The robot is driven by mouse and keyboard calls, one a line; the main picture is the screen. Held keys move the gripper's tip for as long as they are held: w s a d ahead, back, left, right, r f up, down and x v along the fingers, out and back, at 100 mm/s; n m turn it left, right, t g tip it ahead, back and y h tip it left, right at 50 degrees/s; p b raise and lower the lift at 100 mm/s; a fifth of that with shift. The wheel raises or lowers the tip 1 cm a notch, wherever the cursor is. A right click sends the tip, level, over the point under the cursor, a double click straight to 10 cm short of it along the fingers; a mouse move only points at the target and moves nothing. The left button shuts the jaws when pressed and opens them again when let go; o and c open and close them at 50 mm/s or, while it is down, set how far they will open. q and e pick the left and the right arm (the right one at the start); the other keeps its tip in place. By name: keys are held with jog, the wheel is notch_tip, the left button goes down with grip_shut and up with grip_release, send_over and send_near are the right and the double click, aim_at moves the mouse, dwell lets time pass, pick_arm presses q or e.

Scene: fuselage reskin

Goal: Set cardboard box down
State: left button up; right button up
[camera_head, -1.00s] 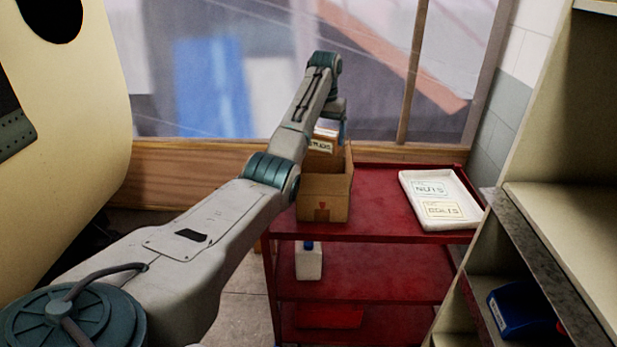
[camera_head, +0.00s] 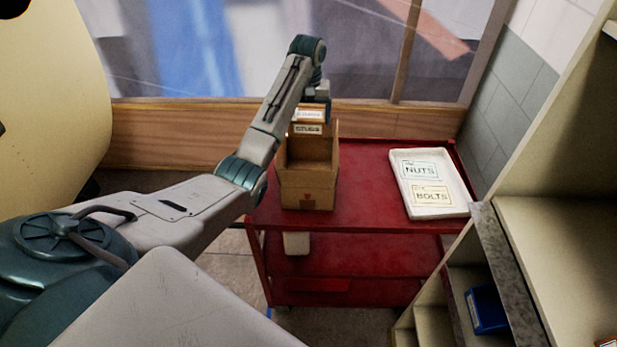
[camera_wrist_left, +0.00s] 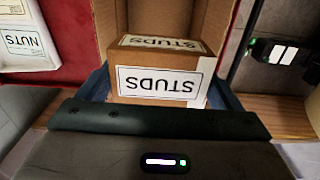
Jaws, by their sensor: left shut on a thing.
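A small brown cardboard box (camera_head: 307,129) with white STUDS labels is in my left gripper (camera_head: 313,106). In the left wrist view the box (camera_wrist_left: 160,72) sits between the blue fingers, and the gripper is shut on it. My right gripper is not in view.
A white tray (camera_head: 438,211) labelled NUTS and BOLTS lies on the cart, right of the bin, with bare red surface between. Shelving (camera_head: 555,235) with a blue bin (camera_head: 487,308) stands close on the right. A window and wooden sill (camera_head: 165,135) are behind.

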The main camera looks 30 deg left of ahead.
pick_arm(q)
jog(key=f+b, duration=0.1)
jog(key=f, duration=0.6)
jog(key=f+b, duration=0.1)
jog(key=f, duration=0.6)
jog(key=f+b, duration=0.1)
jog(key=f, duration=0.6)
jog(key=shift+s+d+f, duration=0.2)
jog(key=shift+d, duration=0.05)
jog(key=shift+f, duration=0.5)
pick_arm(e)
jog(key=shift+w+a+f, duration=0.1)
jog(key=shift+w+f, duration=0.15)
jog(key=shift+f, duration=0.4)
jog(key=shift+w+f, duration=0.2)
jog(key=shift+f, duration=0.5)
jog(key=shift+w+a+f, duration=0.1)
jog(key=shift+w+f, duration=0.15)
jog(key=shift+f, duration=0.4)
pick_arm(q)
jog(key=o, duration=1.1)
jog(key=shift+f, duration=0.15)
jog(key=shift+o, duration=0.8)
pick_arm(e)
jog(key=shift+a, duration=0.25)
